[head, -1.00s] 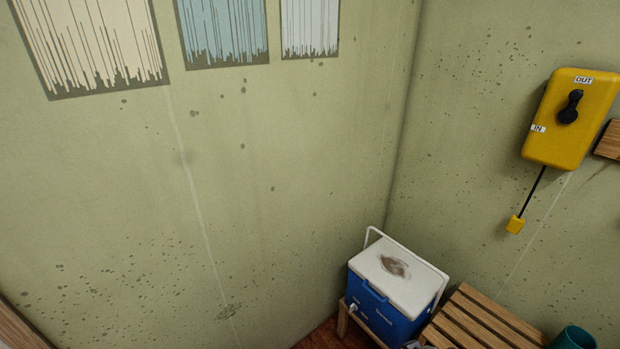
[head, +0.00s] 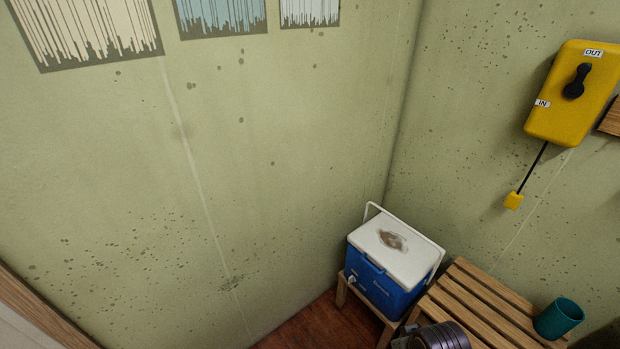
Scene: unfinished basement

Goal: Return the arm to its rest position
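A yellow wall box (head: 572,92) with a black handle (head: 577,81) hangs on the right wall. It has a label OUT at the top and a label IN at the lower left.
A blue cooler (head: 386,281) with a white lid stands on a low wooden stand in the corner. A slatted wooden bench (head: 487,303) beside it holds a teal cup (head: 559,318). Striped panels hang on the left wall. Some wooden floor (head: 312,325) is bare.

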